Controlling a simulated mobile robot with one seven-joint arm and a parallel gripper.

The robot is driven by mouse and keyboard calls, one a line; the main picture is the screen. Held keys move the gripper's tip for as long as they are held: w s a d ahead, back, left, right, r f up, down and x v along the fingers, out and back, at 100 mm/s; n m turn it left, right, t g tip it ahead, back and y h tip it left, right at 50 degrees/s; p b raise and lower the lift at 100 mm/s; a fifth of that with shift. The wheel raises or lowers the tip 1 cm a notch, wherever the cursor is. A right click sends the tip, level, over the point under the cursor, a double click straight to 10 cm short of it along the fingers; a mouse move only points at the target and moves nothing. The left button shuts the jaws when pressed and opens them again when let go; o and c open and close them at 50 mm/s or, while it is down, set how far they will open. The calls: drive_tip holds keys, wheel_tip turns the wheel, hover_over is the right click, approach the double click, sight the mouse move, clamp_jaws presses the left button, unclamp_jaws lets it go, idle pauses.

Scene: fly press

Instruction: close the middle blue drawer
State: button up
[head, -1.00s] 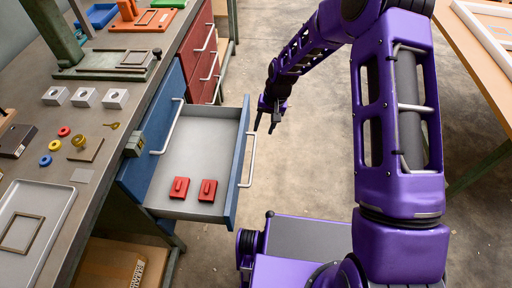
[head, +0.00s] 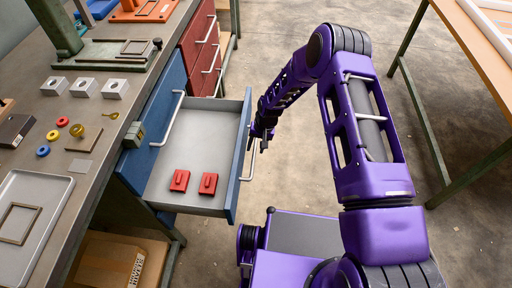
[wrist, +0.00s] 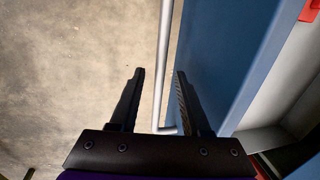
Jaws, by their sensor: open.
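The blue drawer (head: 237,175) stands pulled out from the bench, below a closed blue drawer front (head: 160,112). Its grey tray holds two red blocks (head: 208,184). A silver bar handle (head: 247,168) runs along its front; it also shows in the wrist view (wrist: 165,65). My gripper (head: 259,143) is at the far part of this handle, outside the drawer. In the wrist view my gripper (wrist: 159,85) is open, and the handle appears between its fingers, with the blue front to the right. I cannot tell whether the fingers touch the handle.
The workbench (head: 112,125) on the left carries a grey tray (head: 62,205), several metal blocks and a green press base (head: 105,80). Closed red drawers (head: 197,50) stand beyond. Another table (head: 470,50) is at the right. Floor between is clear.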

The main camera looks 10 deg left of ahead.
drive_tip(key=shift+f, duration=0.1)
clamp_jaws()
idle(1.4)
